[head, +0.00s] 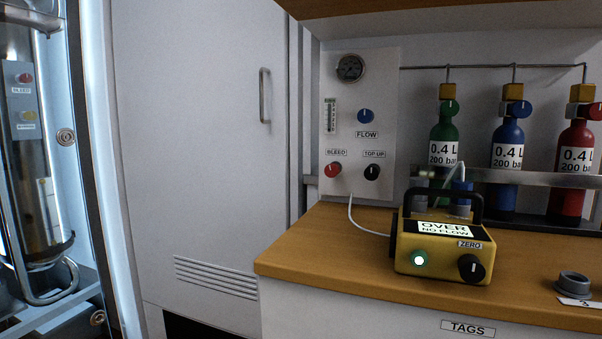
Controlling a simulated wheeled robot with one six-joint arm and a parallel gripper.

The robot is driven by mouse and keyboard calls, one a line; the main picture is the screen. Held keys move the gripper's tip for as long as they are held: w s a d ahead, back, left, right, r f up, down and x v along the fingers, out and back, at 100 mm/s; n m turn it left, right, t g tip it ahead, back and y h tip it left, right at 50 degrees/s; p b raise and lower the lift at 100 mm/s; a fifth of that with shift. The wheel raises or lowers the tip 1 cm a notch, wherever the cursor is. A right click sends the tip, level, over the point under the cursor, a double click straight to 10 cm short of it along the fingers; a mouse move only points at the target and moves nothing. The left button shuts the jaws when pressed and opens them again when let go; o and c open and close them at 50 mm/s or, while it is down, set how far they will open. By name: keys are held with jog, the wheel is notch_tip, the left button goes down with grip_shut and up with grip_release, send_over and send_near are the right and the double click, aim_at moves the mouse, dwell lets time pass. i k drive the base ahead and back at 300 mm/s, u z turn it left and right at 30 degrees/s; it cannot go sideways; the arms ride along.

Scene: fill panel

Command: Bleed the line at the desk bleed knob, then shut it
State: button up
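The desk bleed knob (333,169) is a red knob on the white fill panel (380,95), at its lower left, with a BLEED label above it. A short pale mark shows on its face. A black TOP-UP knob (372,172) is to its right, and a blue FLOW knob (365,116) is higher up. A round dark gauge (351,67) is at the panel's top left; its reading is too small to tell. A second red knob marked BLEED (24,78) is inside the lit chamber at the far left. My gripper is not in view.
A yellow meter (443,258) on the wooden desk (330,245) reads OVER, NO FLOW, with a lit green-white button and a black ZERO knob. Green (444,135), blue (507,150) and red (575,155) bottles stand behind a rail. A grey ring-shaped part (573,283) lies right.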

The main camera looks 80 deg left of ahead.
aim_at(331, 171)
jog(key=u, duration=0.05)
jog(key=k, duration=0.1)
jog(key=u, duration=1.3)
